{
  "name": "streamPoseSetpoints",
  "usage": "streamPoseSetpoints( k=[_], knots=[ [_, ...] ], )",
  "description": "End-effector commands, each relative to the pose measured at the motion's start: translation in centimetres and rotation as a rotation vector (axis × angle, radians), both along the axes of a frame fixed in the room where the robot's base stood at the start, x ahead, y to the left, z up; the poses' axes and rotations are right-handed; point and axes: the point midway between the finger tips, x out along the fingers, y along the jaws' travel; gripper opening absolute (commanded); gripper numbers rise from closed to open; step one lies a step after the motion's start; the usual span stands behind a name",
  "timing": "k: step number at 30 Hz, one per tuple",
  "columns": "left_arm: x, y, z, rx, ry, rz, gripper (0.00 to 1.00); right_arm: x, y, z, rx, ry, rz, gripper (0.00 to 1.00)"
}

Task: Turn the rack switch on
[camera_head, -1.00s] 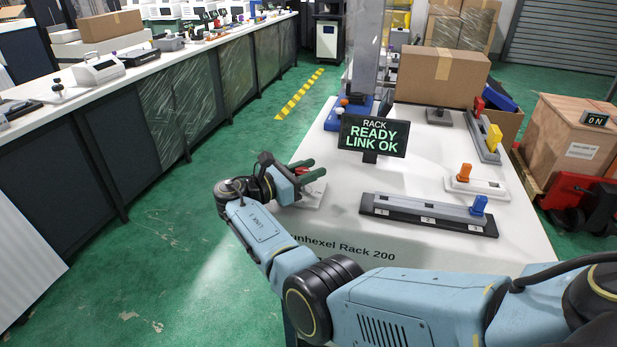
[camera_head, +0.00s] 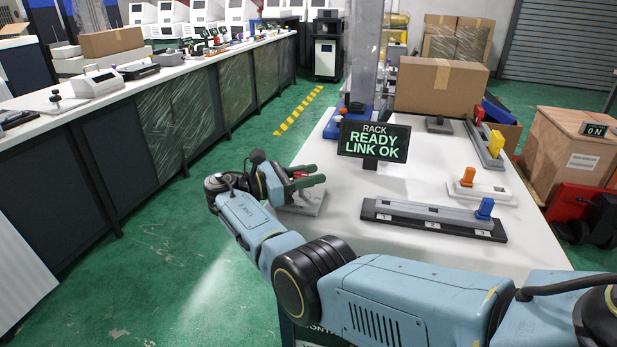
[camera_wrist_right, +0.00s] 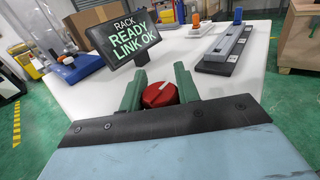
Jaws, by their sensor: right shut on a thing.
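The rack switch is a red round knob (camera_wrist_right: 160,94) with a pale pointer line, seen in the right wrist view. It sits on a light plate (camera_head: 308,204) at the near left corner of the white table. My right gripper (camera_head: 318,177) has its green fingers on either side of the knob and is shut on it; the fingers also show in the right wrist view (camera_wrist_right: 160,84). In the head view the fingers mostly hide the knob. A black display (camera_head: 374,141) behind it reads "RACK READY LINK OK". My left gripper is not in view.
On the white table (camera_head: 345,222) lie a grey rail with a blue slider (camera_head: 485,208), a white base with an orange lever (camera_head: 468,176), and a cardboard box (camera_head: 440,86) at the back. Green floor is clear at left.

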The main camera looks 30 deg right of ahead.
Motion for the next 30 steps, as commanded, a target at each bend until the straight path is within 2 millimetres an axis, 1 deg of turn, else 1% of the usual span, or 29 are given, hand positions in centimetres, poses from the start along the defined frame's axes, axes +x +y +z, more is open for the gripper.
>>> streamPoseSetpoints(
  k=[10,11,15,25,29,30],
  knots=[
    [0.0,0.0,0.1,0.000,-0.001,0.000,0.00,-0.1,-0.1,0.0,-0.001,0.000,-0.004,0.09],
    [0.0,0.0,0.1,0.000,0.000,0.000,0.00,-0.1,-0.1,0.0,-0.001,0.000,-0.004,0.36],
    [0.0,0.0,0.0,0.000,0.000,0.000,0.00,0.0,-0.1,0.0,0.000,0.000,-0.003,0.54],
    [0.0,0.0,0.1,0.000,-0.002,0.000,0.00,-0.1,0.1,0.0,0.000,0.000,-0.003,0.54],
    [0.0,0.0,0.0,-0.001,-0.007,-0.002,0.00,-0.3,0.8,0.1,0.000,0.002,-0.014,0.54],
    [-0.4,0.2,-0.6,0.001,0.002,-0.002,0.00,-0.5,1.2,0.1,0.000,0.002,-0.019,0.54]
  ],
)
